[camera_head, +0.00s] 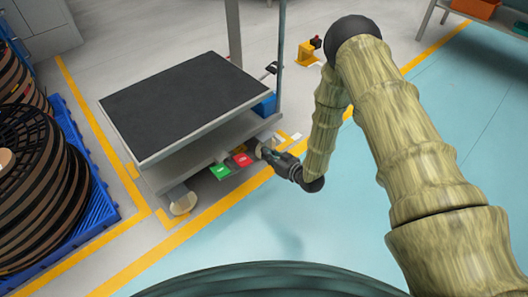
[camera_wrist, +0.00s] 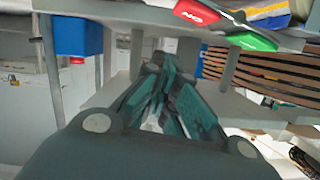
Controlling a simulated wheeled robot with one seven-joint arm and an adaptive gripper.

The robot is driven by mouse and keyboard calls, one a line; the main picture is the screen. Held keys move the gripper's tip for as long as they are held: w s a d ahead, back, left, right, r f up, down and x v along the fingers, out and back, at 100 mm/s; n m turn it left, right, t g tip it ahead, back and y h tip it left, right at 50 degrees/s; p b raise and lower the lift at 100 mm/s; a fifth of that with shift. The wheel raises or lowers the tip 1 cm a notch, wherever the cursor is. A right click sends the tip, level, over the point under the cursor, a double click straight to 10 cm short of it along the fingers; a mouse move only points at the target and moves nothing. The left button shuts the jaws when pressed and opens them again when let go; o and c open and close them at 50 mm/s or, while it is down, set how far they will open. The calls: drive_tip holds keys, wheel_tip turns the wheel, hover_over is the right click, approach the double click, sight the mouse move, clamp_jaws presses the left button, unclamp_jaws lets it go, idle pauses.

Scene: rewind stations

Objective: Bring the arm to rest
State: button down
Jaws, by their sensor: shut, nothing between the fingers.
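My gripper (camera_head: 267,155) is at the end of my arm in the head view, low by the right front side of the cart. In the wrist view its dark and teal fingers (camera_wrist: 160,85) are closed together with nothing held. The cart has a black top (camera_head: 185,100) and a grey lower shelf. A red button plate (camera_head: 242,160) and a green button plate (camera_head: 221,171) are on its front edge, just left of my gripper. In the wrist view the red plate (camera_wrist: 198,13) and the green plate (camera_wrist: 252,41) are above the fingers. Whether the fingertips touch the cart is unclear.
A blue box (camera_head: 264,105) hangs at the cart's right side. Large cable reels (camera_head: 30,200) stand on a blue pallet (camera_head: 100,205) at left. A yellow post (camera_head: 306,55) stands behind. A shelf with an orange bin (camera_head: 476,8) is far right. The blue floor (camera_head: 440,110) at right is clear.

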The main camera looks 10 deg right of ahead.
idle(0.4)
drive_tip(key=s+d+f+m+g+h, duration=0.1)
drive_tip(key=s+d+f+g+h, duration=0.15)
drive_tip(key=s, duration=0.45)
drive_tip(key=s+d+f+m+g+h, duration=0.1)
drive_tip(key=s+d+f+h, duration=0.1)
drive_tip(key=s+f, duration=0.35)
drive_tip(key=s+d+f+m+g+h, duration=0.1)
drive_tip(key=s+d+m+g+h, duration=0.1)
drive_tip(key=s, duration=0.7)
drive_tip(key=s+d+r+m+g+h, duration=0.1)
drive_tip(key=s+d+g, duration=0.2)
drive_tip(key=s, duration=0.9)
drive_tip(key=s+d+r+m+g+h, duration=0.15)
drive_tip(key=s+g, duration=0.25)
drive_tip(key=s, duration=0.7)
wheel_tip(320, 180, up, 36)
drive_tip(key=p, duration=3.6)
drive_tip(key=shift+s+d+r+n, duration=0.15)
drive_tip(key=shift+d+n, duration=0.2)
drive_tip(key=shift+d, duration=0.05)
drive_tip(key=c, duration=2.2)
unclamp_jaws()
